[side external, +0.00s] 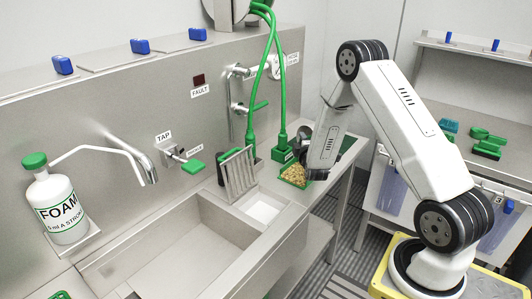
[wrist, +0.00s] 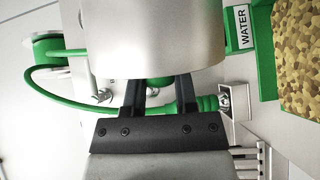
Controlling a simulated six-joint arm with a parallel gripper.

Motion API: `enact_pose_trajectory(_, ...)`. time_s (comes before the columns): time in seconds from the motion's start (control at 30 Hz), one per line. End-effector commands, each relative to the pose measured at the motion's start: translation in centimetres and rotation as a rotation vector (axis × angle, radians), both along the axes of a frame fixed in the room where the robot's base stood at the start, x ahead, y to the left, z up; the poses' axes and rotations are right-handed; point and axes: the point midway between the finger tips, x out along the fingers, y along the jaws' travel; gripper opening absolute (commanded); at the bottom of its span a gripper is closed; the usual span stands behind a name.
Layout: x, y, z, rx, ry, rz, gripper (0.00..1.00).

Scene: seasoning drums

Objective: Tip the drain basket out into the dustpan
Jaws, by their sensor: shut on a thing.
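My gripper (wrist: 160,85) is shut on a smooth grey metal vessel, which I take to be the drain basket (wrist: 153,35), at the top of the wrist view. Its opening and inside are hidden. The green dustpan (wrist: 263,75) is to the right in that view, with yellow-brown granules (wrist: 300,50) in it. In the side view, the granules (side external: 296,173) lie beside the lower end of my arm. My fingers and the basket cannot be made out clearly there, being mostly hidden by my arm.
The sink (side external: 180,250), tap (side external: 125,150) and foam bottle (side external: 58,212) are further left. Green hoses (side external: 277,60) hang close to my arm.

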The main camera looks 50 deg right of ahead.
Motion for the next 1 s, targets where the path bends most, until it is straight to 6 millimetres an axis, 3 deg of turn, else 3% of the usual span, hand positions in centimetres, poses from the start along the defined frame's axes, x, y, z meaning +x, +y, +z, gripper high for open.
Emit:
enact_pose_trajectory(0.3,-0.2,-0.6,1.3,0.092,-0.034,-0.001,0.00)
enact_pose_trajectory(0.6,-0.8,-2.5,2.9,0.242,-0.080,-0.002,0.00)
enact_pose_trajectory(0.87,-1.0,-3.2,2.8,0.384,-0.124,-0.001,0.00)
enact_pose_trajectory(1.0,-1.1,-3.6,3.6,0.456,-0.148,0.000,0.00)
